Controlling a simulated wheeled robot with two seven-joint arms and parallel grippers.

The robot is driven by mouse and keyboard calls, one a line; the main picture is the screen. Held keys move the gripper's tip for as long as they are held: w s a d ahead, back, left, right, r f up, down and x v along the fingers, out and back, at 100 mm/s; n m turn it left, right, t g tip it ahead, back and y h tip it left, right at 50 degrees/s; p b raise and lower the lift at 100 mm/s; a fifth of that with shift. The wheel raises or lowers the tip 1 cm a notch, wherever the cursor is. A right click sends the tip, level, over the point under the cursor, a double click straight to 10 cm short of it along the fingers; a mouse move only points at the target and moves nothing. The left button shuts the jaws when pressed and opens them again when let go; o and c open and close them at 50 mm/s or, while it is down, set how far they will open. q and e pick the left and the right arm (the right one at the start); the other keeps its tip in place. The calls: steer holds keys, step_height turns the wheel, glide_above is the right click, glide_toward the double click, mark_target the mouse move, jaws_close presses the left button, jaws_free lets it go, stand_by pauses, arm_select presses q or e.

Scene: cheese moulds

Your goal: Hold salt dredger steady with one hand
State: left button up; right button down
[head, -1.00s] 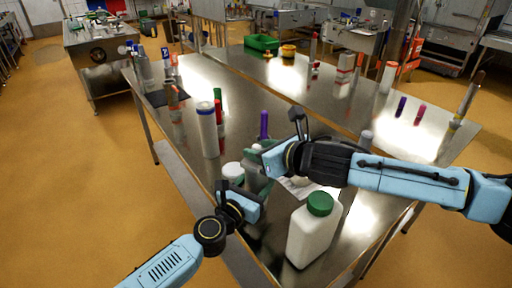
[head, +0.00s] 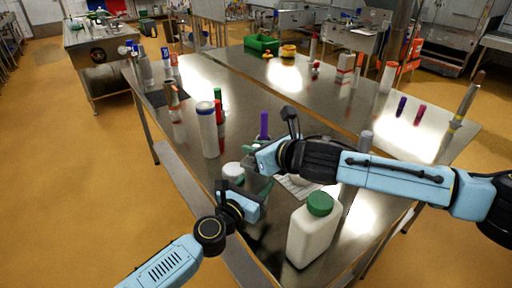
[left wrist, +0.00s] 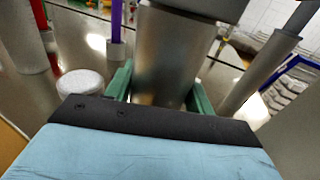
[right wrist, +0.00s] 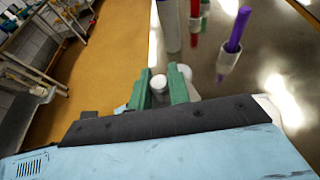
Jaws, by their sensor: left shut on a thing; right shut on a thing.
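The salt dredger (left wrist: 172,62) is a grey metal cylinder with a wider top, upright between the green fingers of my left gripper in the left wrist view. My left gripper (head: 254,186) is shut on its body, low over the near left edge of the steel table. My right gripper (head: 258,160) is just above the left one, its green fingers (right wrist: 160,92) shut at the dredger's top. The right arm and fingers hide most of that contact. In the head view the dredger is largely hidden between the two grippers.
A white tub (head: 232,171) stands close left of the grippers. A white jug with a green cap (head: 312,232) stands at the near right. A tall white cylinder (head: 208,130) and a purple marker (head: 264,125) stand behind. The steel table (head: 310,105) has free room further back.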

steer(key=shift+w+d, duration=0.45)
steer(key=shift+w, duration=0.2)
steer(key=shift+w+d, duration=0.4)
steer(key=shift+w, duration=0.25)
steer(key=c, duration=1.3)
jaws_free()
steer(key=v, duration=1.2)
